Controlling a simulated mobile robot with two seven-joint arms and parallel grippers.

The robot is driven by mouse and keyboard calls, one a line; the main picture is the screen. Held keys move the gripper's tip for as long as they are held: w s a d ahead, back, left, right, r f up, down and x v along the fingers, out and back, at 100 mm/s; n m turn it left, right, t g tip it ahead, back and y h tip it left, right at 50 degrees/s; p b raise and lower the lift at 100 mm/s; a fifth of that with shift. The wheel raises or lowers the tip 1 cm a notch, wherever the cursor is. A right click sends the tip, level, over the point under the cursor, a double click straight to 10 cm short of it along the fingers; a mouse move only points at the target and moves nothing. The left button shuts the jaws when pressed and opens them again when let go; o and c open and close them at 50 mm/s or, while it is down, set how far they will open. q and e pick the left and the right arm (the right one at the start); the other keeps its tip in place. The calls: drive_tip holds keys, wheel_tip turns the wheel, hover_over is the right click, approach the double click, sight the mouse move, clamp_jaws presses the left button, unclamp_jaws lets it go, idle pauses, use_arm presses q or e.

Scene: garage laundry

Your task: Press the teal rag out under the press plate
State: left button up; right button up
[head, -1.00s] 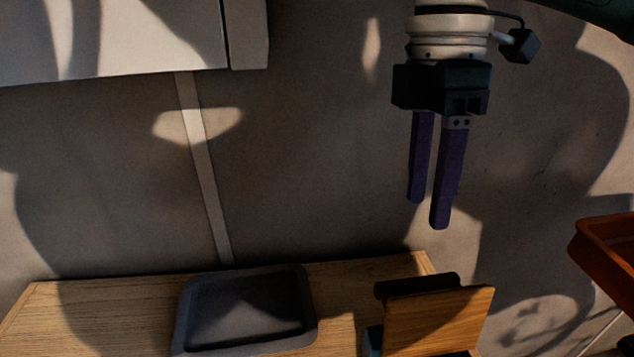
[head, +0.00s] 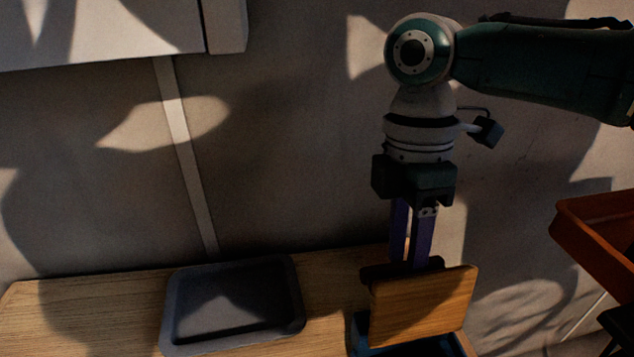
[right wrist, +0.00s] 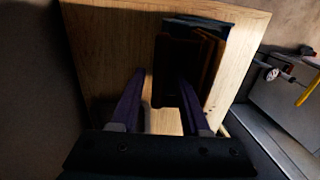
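The wooden press plate (head: 422,303) stands tilted up at the right end of the wooden bench, with a dark bar (head: 402,269) along its back edge. A blue base (head: 361,341) shows below it, cut by the bottom of the head view. My right gripper (head: 409,256) points down at the back of the plate, its purple fingertips by the dark bar; I cannot tell if they touch it. In the right wrist view the fingers (right wrist: 160,75) are apart, with the dark brown press (right wrist: 180,72) ahead and nothing clearly held. I cannot make out the teal rag. My left gripper is out of view.
A dark grey tray (head: 292,313) lies on the bench (head: 70,300) left of the press and looks empty. An orange-red bin (head: 590,235) stands to the right. A white cabinet (head: 110,30) hangs at upper left. The bench's left part is clear.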

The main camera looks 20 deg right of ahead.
clamp_jaws()
idle(1.2)
